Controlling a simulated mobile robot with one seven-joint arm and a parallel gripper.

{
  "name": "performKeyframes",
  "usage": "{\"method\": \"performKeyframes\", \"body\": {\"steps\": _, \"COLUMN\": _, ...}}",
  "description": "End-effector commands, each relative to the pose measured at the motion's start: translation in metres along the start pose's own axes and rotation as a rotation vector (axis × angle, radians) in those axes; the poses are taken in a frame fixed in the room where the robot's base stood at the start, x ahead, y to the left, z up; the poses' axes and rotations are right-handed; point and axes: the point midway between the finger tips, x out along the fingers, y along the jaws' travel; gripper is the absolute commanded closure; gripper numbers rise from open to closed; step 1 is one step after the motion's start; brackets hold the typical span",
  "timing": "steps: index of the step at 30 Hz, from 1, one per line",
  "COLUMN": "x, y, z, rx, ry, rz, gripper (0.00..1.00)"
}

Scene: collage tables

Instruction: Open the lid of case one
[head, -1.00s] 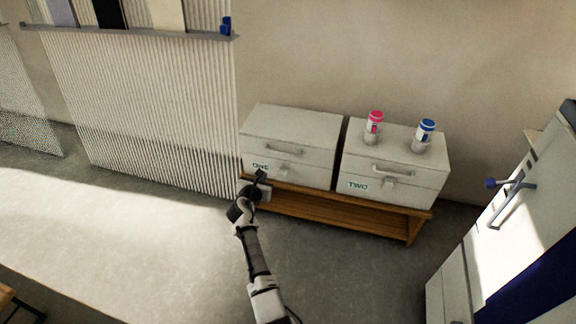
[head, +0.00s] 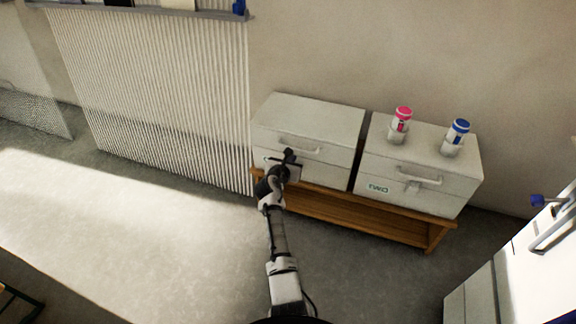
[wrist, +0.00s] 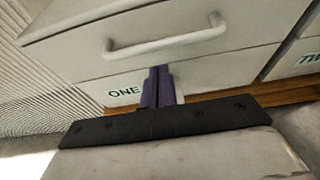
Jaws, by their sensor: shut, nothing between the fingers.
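Case one (head: 312,118) is a pale grey box with a closed lid, standing on the left of a low wooden bench. Its curved lid handle (wrist: 165,41) shows in the wrist view, above the label ONE (wrist: 124,92). My gripper (head: 289,155) is in front of the case's front face, below the handle. In the wrist view its two fingers (wrist: 157,72) are together and empty, just right of the label. They hide most of the front latch, of which a pale edge shows beside them. I cannot tell whether they touch it.
The wooden bench (head: 350,215) is beneath both. A white cabinet (head: 520,265) stands at right.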

Motion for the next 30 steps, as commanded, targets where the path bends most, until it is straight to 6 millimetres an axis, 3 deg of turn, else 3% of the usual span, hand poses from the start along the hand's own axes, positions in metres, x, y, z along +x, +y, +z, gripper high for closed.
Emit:
{"method": "performKeyframes", "body": {"steps": 4, "x": -0.001, "y": -0.002, "z": 0.009, "rx": 0.001, "ry": 0.001, "rz": 0.000, "gripper": 1.00}}
{"method": "performKeyframes", "body": {"steps": 20, "x": -0.002, "y": -0.002, "z": 0.015, "rx": 0.000, "ry": 0.007, "rz": 0.000, "gripper": 1.00}}
{"method": "performKeyframes", "body": {"steps": 30, "x": -0.006, "y": -0.002, "z": 0.041, "rx": 0.000, "ry": 0.067, "rz": 0.000, "gripper": 1.00}}
